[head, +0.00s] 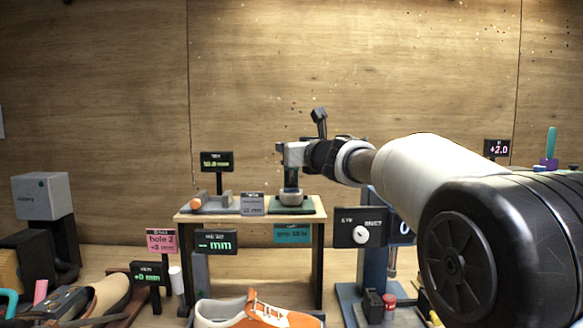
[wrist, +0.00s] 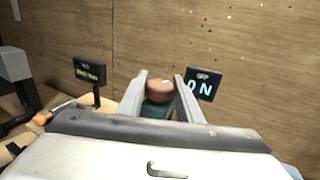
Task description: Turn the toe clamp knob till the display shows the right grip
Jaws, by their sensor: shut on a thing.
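The toe clamp knob (wrist: 160,86) is a brown round cap with a white mark, on a green body (wrist: 155,110). In the wrist view it sits between the two fingers of my gripper (wrist: 161,92), which is shut on it. In the head view my gripper (head: 291,180) points down over the green clamp base (head: 291,209) on the small wooden stand; the knob is mostly hidden there by the fingers. The display (wrist: 203,84) behind the right finger reads what looks like 0 N, its left part partly covered. A teal card (head: 292,234) on the stand's front seems to read "grip 58 N".
The wooden stand (head: 250,218) also carries a grey device with an orange knob (head: 197,203), a small grey label block (head: 252,204) and a black display (head: 217,161). An orange and white sneaker (head: 240,316) lies in front. Another dial box (head: 360,232) stands to the right.

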